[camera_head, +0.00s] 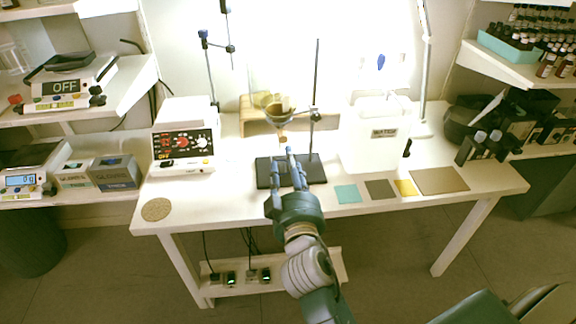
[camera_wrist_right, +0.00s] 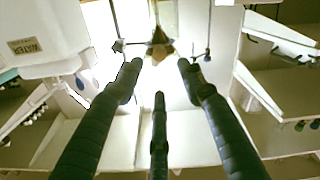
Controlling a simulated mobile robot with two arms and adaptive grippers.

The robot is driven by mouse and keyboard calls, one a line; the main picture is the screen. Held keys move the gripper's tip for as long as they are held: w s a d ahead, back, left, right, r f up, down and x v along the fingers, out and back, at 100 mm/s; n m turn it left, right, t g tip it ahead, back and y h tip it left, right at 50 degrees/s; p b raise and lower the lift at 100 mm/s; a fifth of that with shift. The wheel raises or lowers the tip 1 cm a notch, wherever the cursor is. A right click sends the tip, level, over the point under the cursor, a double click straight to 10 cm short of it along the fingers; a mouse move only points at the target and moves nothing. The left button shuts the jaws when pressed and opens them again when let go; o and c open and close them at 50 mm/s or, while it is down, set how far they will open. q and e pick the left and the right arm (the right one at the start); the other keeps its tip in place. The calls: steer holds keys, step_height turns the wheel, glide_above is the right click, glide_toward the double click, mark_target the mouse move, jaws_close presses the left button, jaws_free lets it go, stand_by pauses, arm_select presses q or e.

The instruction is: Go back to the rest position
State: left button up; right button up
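My right gripper (camera_head: 287,160) reaches up from the bottom of the head view, its arm over the front edge of the white table (camera_head: 235,195). Its fingers appear in front of the black stand base (camera_head: 318,168); whether they touch it, I cannot tell. In the right wrist view the gripper (camera_wrist_right: 160,78) has its dark fingers spread apart with nothing between them. The funnel (camera_head: 283,113) on the stand is above and behind the fingertips in the head view. My left gripper is in neither view.
A hotplate device (camera_head: 184,145) stands left of the stand. A white water container (camera_head: 375,138) stands to the right. Colored squares, including a teal one (camera_head: 348,194), lie along the front right. A round cork mat (camera_head: 156,209) lies at the front left. Shelves flank the table.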

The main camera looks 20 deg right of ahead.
steer(key=s+a+f+n+g+y, duration=0.1)
steer(key=a+f+g, duration=0.1)
steer(key=f, duration=0.8)
steer(key=s+a+f+n+g+y, duration=0.1)
steer(key=s+a+f+g+y, duration=0.1)
steer(key=f, duration=0.8)
steer(key=s+a+f+g+y, duration=0.1)
steer(key=a+f, duration=0.2)
steer(key=f, duration=0.8)
steer(key=s+f+g+y, duration=0.1)
steer(key=s+f+g, duration=0.2)
steer(key=s+f, duration=0.55)
steer(key=s+f+g, duration=0.2)
steer(key=s+f, duration=0.4)
steer(key=f, duration=0.5)
steer(key=s+d+f+g, duration=0.2)
steer(key=s+f, duration=0.3)
steer(key=s, duration=0.5)
steer(key=s+d+f+g, duration=0.2)
steer(key=s+f, duration=0.3)
steer(key=s, duration=0.5)
steer(key=s+d+f+m+g, duration=0.1)
steer(key=s+d+f, duration=0.3)
steer(key=s, duration=0.6)
steer(key=shift+f+g, duration=0.4)
steer(key=shift+g, duration=0.3)
